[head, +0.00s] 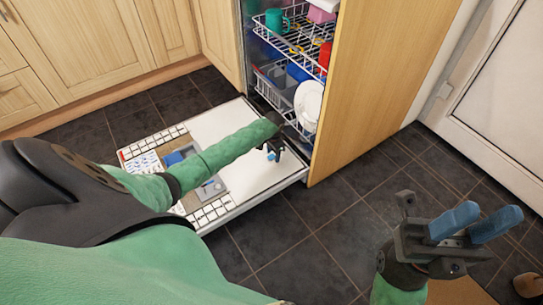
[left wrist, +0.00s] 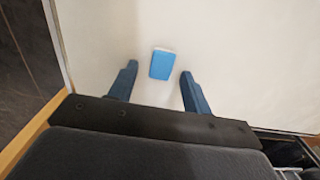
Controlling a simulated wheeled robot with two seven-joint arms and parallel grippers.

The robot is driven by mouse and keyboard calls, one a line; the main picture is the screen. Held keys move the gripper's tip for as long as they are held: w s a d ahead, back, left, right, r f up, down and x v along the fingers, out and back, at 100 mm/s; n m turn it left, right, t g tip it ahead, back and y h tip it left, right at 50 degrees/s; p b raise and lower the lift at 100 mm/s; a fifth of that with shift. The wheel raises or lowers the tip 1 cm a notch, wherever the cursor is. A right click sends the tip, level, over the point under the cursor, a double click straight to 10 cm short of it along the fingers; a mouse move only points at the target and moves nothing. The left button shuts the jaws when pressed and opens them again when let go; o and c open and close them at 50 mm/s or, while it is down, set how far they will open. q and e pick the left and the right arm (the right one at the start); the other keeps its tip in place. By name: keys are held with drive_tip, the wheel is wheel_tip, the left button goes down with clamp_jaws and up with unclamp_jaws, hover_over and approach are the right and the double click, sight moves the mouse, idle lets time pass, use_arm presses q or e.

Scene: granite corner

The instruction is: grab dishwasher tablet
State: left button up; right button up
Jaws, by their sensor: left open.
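The dishwasher tablet (left wrist: 161,64) is a small blue block with a pale far edge, lying on the white inner face of the open dishwasher door (head: 222,118). My left gripper (left wrist: 159,69) is open and empty, its blue fingers on either side of the tablet with a gap on each side. The tablet sits between and slightly beyond the fingertips. In the head view the left gripper (head: 271,153) hangs over the door's right part, and I cannot make out the tablet there. My right gripper (head: 493,211) is open and empty at the lower right, over the floor.
The dishwasher rack (head: 297,50) holds a green mug (head: 277,21), and a white plate (head: 308,103) stands in the lower one. A tall wooden panel (head: 370,80) stands right of the racks. Wooden cabinets (head: 85,45) line the back left. Dark floor tiles (head: 310,245) are clear in front.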

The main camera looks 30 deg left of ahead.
use_arm(q)
drive_tip(key=shift+f, duration=0.1)
drive_tip(key=shift+c, duration=0.2)
drive_tip(key=c, duration=1)
